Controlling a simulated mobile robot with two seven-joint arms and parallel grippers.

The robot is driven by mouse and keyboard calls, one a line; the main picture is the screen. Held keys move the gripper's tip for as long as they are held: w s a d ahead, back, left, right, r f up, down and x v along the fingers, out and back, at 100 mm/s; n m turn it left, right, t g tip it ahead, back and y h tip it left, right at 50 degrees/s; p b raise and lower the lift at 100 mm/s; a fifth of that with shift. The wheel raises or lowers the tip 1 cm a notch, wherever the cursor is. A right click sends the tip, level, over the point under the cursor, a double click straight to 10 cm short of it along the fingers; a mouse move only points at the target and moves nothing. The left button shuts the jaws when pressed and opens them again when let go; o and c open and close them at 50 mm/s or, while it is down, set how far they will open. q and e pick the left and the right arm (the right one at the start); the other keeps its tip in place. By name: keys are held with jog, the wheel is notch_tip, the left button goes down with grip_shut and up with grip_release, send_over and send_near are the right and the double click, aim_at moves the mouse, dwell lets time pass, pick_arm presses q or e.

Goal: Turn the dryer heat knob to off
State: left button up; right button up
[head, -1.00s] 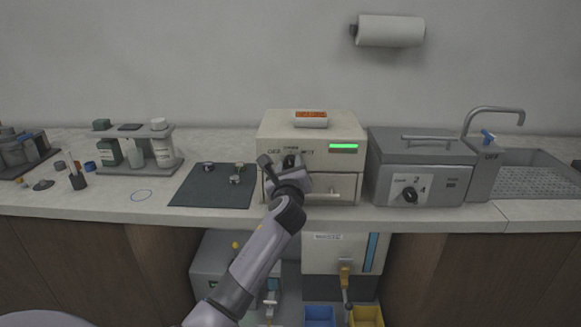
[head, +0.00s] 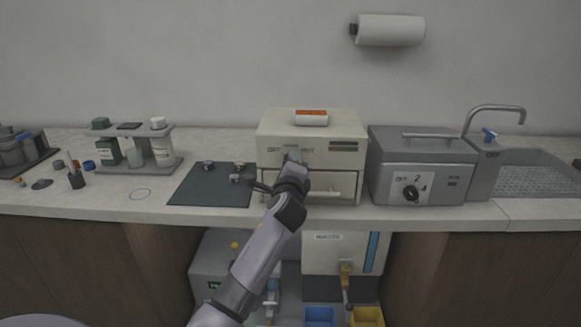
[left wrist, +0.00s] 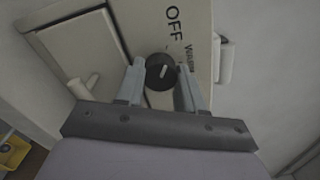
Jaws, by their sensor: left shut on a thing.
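The dryer is the cream box (head: 340,127) on the counter, with the words OFF, WARM and HOT on its front. Its dark round heat knob (left wrist: 160,72) with a white mark shows in the left wrist view. The mark points roughly toward the word OFF (left wrist: 174,23). My left gripper (left wrist: 161,80) is shut on the knob, one finger on each side. In the head view my left gripper (head: 292,160) is in front of the dryer and hides the knob. The dryer's indicator strip (head: 344,146) is dark. My right gripper is not in view.
A drawer handle (head: 322,194) sticks out below the dryer's panel. A grey machine (head: 425,155) with its own OFF dial stands close on the right. A dark mat (head: 205,190) with small metal pieces lies on the left.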

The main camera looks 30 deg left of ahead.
pick_arm(q)
jog(key=shift+n, duration=0.3)
jog(key=o, duration=1)
jog(key=shift+o, duration=0.2)
jog(key=shift+s+d, duration=0.1)
jog(key=v, duration=0.7)
jog(key=s+d+f+n+g+h+p, duration=0.15)
jog(key=s+d+f+n+h, duration=0.35)
jog(key=s+f, duration=0.5)
jog(key=s+d+f+n+g+h+p, duration=0.1)
jog(key=s+d+f+n+g+h, duration=0.2)
jog(key=s+d+f, duration=0.7)
jog(key=s+f+n+h, duration=0.3)
jog(key=s+f+n, duration=0.2)
jog(key=s+f, duration=0.2)
jog(key=shift+s+d+f+h, duration=0.25)
jog(key=shift+s+f+h, duration=0.15)
jog(key=shift+s, duration=0.25)
